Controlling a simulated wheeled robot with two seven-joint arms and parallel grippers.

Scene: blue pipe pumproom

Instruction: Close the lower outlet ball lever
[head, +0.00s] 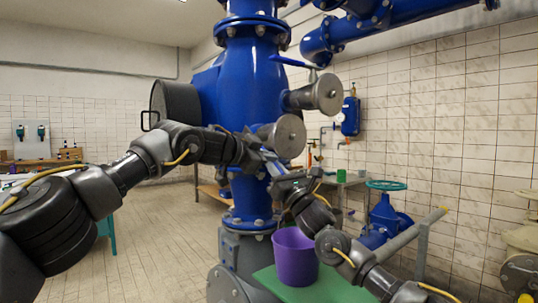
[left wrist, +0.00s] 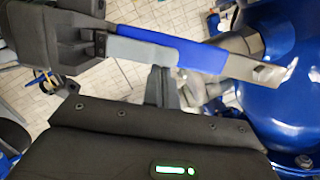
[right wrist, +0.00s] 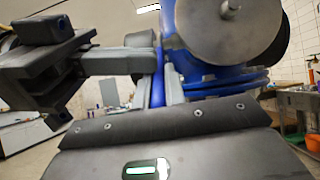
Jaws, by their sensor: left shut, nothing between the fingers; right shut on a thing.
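The lower outlet (head: 284,137) has a round grey end plate and sticks out of the big blue pipe. Its blue ball lever (left wrist: 200,56) runs across the left wrist view to a bare metal end at the outlet. My right gripper (right wrist: 160,88) is shut on the lever, whose blue grip shows between its fingers in the right wrist view. My left gripper (left wrist: 162,82) is shut and empty, close beside the lever and the right gripper. In the head view the two grippers crowd together just below the outlet and hide most of the lever.
An upper outlet (head: 326,93) with its own blue lever (head: 291,62) sits above. A purple bucket (head: 295,257) stands on a green surface (head: 330,288) below. A blue valve with a teal handwheel (head: 386,185) is at right. Open tiled floor lies at left.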

